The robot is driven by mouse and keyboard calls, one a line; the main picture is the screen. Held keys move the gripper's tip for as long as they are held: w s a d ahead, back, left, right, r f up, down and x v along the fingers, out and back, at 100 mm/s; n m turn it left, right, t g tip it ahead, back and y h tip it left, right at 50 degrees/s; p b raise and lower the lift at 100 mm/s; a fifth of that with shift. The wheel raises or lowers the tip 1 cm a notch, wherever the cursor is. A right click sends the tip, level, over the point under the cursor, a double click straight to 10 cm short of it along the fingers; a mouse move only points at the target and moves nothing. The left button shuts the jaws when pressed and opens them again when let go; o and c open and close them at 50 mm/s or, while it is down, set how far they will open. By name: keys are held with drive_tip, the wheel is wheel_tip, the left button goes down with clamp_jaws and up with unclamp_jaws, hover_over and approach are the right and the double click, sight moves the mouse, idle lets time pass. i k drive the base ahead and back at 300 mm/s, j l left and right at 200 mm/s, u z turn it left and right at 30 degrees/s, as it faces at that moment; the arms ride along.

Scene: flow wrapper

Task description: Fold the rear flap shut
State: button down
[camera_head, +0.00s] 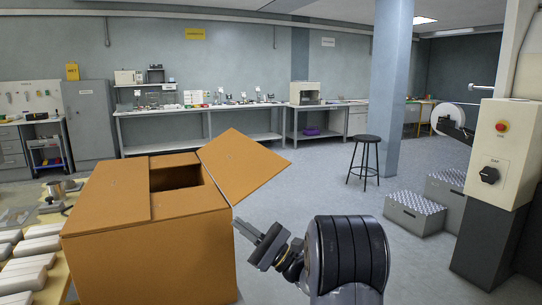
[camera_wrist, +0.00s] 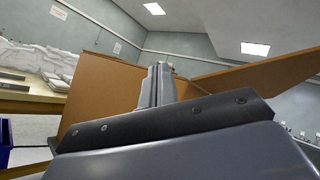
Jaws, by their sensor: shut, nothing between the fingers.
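A brown cardboard box (camera_head: 150,265) stands at the left in the head view. Its left flap (camera_head: 115,190) lies flat across the top. Narrower near (camera_head: 190,205) and far (camera_head: 174,160) panels also lie about flat, with a dark gap between them. One flap (camera_head: 242,165) on the right side stands open, slanting up and outward; it also shows in the wrist view (camera_wrist: 255,76). I cannot tell by name which is the rear flap. My gripper (camera_head: 240,228) is shut and empty beside the box's right side, below the open flap. In the wrist view its fingers (camera_wrist: 157,80) are together before the box wall.
A table with several pale packs (camera_head: 30,262) is at the left. Floor between box and crates is clear.

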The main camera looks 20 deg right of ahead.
sight(239, 165)
drive_tip(key=i+z, duration=0.3)
drive_tip(key=i, duration=0.25)
drive_tip(key=i+j+z, duration=0.1)
drive_tip(key=i+z, duration=0.2)
drive_tip(key=i, duration=0.2)
